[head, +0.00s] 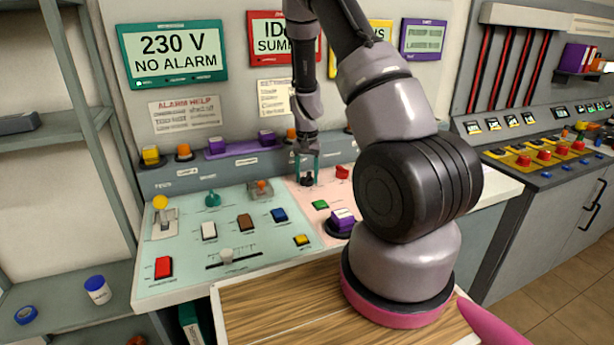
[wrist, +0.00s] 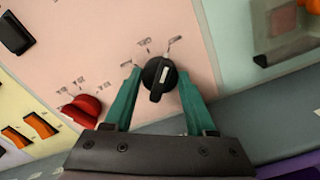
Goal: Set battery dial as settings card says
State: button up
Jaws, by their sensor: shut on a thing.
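A black dial (wrist: 154,82) with a white mark sits on the pink panel (wrist: 95,45). Small labels stand around one side of it, too blurred to read. My gripper (wrist: 158,80) has its teal fingers on either side of the dial, shut on it. In the head view my gripper (head: 307,167) reaches down to the same dial (head: 307,181) on the pink part of the console. A paper card (head: 274,97) with small lines hangs on the wall behind, partly hidden by my arm.
A red knob (wrist: 82,108) stands near the dial; it also shows in the head view (head: 342,172). A green button (head: 320,205) and a purple knob (head: 342,219) are nearer. The pale green panel (head: 185,270) carries several switches. A screen (head: 173,53) reads 230 V NO ALARM.

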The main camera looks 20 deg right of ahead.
aim_at(307, 175)
jog(key=shift+m, duration=0.3)
jog(key=o, duration=1.4)
jog(key=shift+r, duration=0.15)
notch_tip(307, 175, up, 11)
jog(key=shift+f, duration=0.2)
jog(key=shift+r, duration=0.1)
